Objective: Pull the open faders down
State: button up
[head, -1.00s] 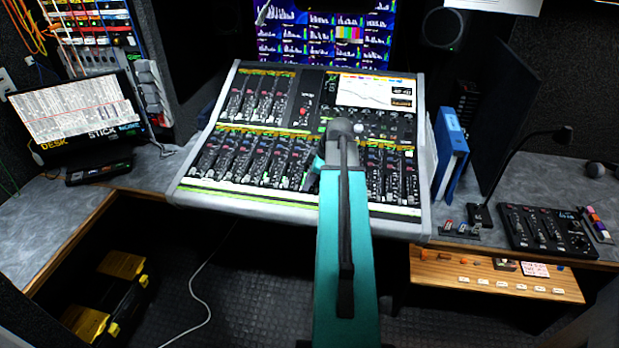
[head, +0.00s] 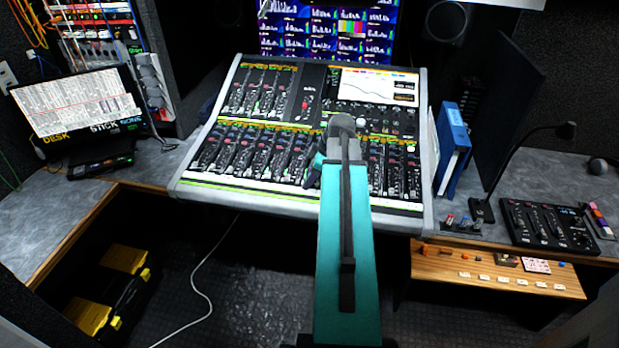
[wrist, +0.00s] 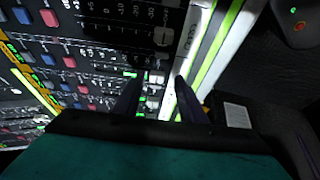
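The mixing console (head: 262,202) stands in the middle of the head view, with an upper bank of faders at left and a long lower bank along its front. My gripper (head: 312,176) is low over the front part of the lower bank, partly hidden by my teal arm. In the wrist view my gripper (wrist: 162,76) shows two dark fingers with a gap between them, close above the fader strips. A dark fader cap (wrist: 163,37) lies just beyond the fingertips. Pale fader caps (wrist: 152,103) show between the fingers; I cannot tell whether the fingers touch any.
Blue binders (head: 453,150) stand right of the console. A small control panel (head: 545,225) and a bent lamp (head: 515,160) are on the right desk. Yellow and black cases (head: 120,285) lie on the floor.

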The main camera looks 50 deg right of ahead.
jog(key=shift+r, duration=0.15)
jog(key=b+v, duration=0.2)
jog(key=v, duration=1.1)
jog(key=shift+s, duration=0.15)
jog(key=shift+d+r, duration=0.1)
dwell(0.5)
